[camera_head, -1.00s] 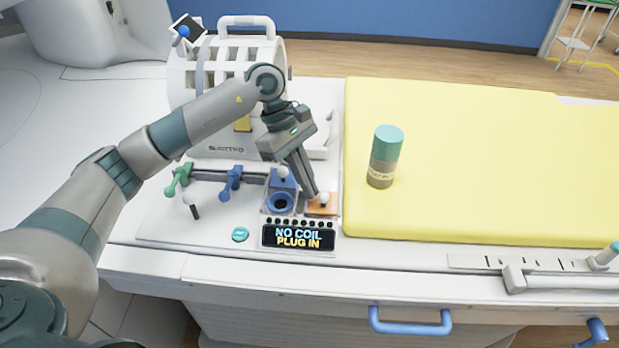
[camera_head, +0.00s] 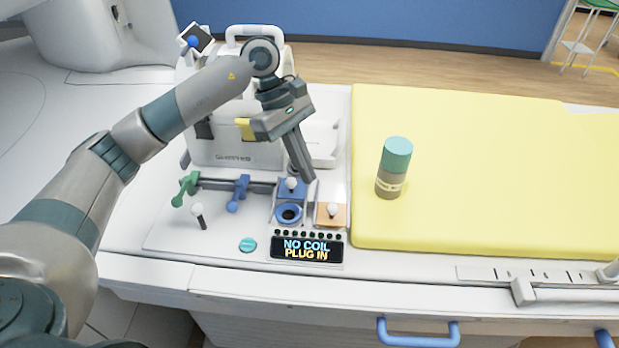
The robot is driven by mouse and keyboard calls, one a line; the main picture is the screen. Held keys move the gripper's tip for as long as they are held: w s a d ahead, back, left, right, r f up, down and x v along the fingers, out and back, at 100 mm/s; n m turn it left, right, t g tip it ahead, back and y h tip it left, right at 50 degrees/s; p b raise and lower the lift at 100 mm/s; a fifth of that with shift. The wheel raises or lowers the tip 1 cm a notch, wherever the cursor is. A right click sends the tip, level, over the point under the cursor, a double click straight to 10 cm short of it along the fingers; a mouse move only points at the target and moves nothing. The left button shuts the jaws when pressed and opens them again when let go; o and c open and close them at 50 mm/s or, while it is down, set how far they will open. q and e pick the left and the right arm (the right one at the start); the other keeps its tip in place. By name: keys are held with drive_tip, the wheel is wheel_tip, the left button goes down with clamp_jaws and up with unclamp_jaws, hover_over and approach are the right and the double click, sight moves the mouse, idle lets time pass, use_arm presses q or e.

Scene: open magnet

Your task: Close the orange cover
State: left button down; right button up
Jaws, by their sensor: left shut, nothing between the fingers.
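A blue cover with a white knob (camera_head: 291,189) stands raised behind the blue socket. My left gripper (camera_head: 308,180) is shut and empty. Its fingertips are above and behind the orange cover, near the blue cover, apart from the orange one. My right gripper is not in view.
A green lever (camera_head: 186,188) and a blue lever (camera_head: 238,193) stand on the panel to the left. A teal-capped bottle (camera_head: 394,168) stands on the yellow mat (camera_head: 480,215) to the right.

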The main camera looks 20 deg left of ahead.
use_arm(q)
drive_tip(key=shift+v, duration=1.4)
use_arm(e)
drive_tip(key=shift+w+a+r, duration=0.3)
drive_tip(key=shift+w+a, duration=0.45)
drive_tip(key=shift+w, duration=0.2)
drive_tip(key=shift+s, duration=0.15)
